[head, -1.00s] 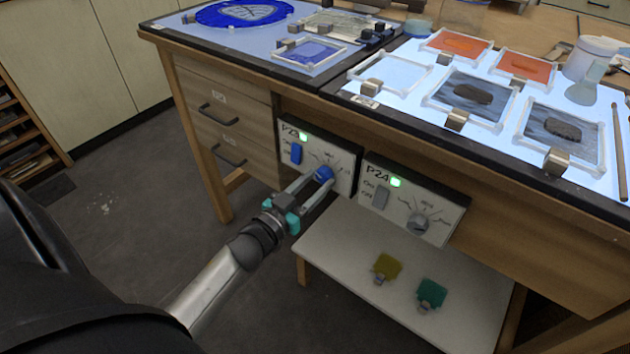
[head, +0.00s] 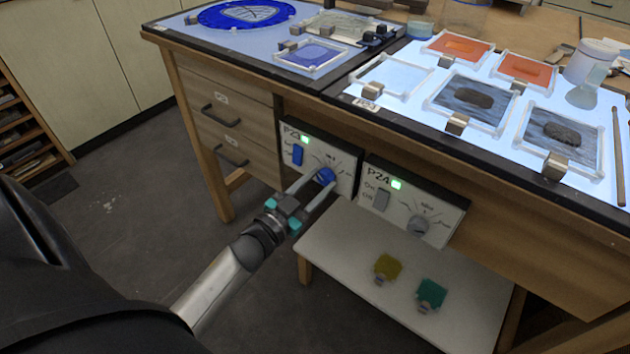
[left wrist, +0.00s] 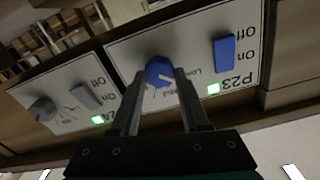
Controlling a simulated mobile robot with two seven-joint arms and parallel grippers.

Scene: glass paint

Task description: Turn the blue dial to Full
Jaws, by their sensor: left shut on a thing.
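The blue dial (head: 325,176) is on the white panel marked P23 (head: 345,163), under the bench's front edge. My left gripper (head: 318,182) reaches it from the lower left, its two fingers shut on the dial from both sides. In the left wrist view the blue dial (left wrist: 159,70) sits between the fingertips of my left gripper (left wrist: 160,78), with the panel upside down. A pale pointer mark shows on the dial, but the fingers hide part of the scale, so I cannot read its setting exactly. My right gripper is not in view.
A blue rocker switch (head: 297,155) and a lit green lamp (head: 304,140) sit on the same panel. To the right, panel P24 (head: 440,212) has a grey dial (head: 418,225). A low white shelf (head: 340,245) lies below.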

